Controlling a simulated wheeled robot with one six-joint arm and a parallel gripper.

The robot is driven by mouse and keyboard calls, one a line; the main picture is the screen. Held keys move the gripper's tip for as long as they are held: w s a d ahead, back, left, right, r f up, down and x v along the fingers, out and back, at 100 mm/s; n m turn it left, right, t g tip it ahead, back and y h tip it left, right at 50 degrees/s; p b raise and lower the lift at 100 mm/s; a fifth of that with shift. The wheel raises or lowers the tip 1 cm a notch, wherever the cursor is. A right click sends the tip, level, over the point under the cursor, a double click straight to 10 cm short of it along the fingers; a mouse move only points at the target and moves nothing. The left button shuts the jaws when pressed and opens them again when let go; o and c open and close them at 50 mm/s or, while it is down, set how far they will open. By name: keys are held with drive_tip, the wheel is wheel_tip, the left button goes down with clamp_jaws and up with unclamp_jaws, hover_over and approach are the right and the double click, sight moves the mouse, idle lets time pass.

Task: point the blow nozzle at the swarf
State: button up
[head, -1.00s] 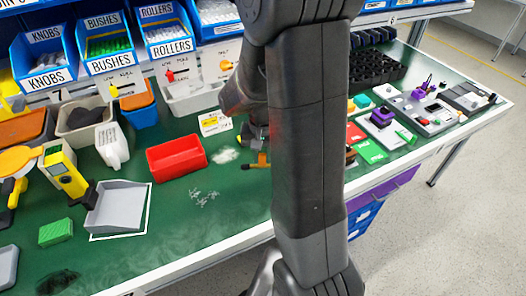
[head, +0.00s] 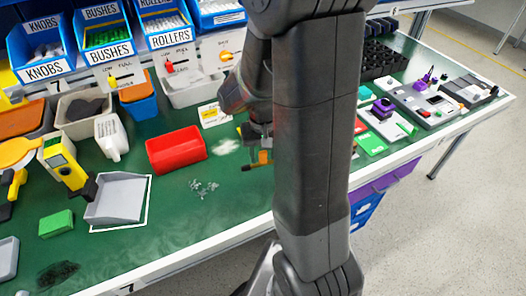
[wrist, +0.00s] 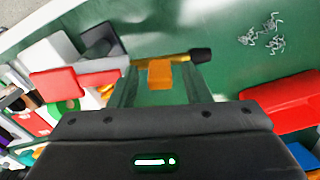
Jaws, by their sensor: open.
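The blow nozzle (wrist: 176,60) shows in the wrist view as a brass tube with a black tip, a grey body and an orange tab (wrist: 159,75). Its black tip points right in that view, below the swarf and not in line with it. The swarf (wrist: 262,36) is a small heap of grey curls; the head view shows it on the green bench top (head: 204,188). My gripper (wrist: 160,84) is open, its fingers on either side of the orange tab with gaps visible. In the head view my arm partly hides the gripper and nozzle (head: 263,157).
A red bin (head: 176,154) stands left of the nozzle, behind the swarf. A white powder patch (head: 226,147) lies between bin and nozzle. A grey dustpan (head: 118,199) is further left. Small devices (head: 425,105) stand at the right. Bench around the swarf is clear.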

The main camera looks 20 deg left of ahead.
drive_tip(key=shift+r, duration=0.1)
wheel_tip(320, 180, up, 14)
idle(0.5)
drive_tip(key=shift+f, duration=0.25)
wheel_tip(320, 180, down, 14)
drive_tip(key=shift+r, duration=0.2)
drive_tip(key=shift+w+a, duration=0.1)
idle(0.5)
drive_tip(key=shift+r, duration=0.1)
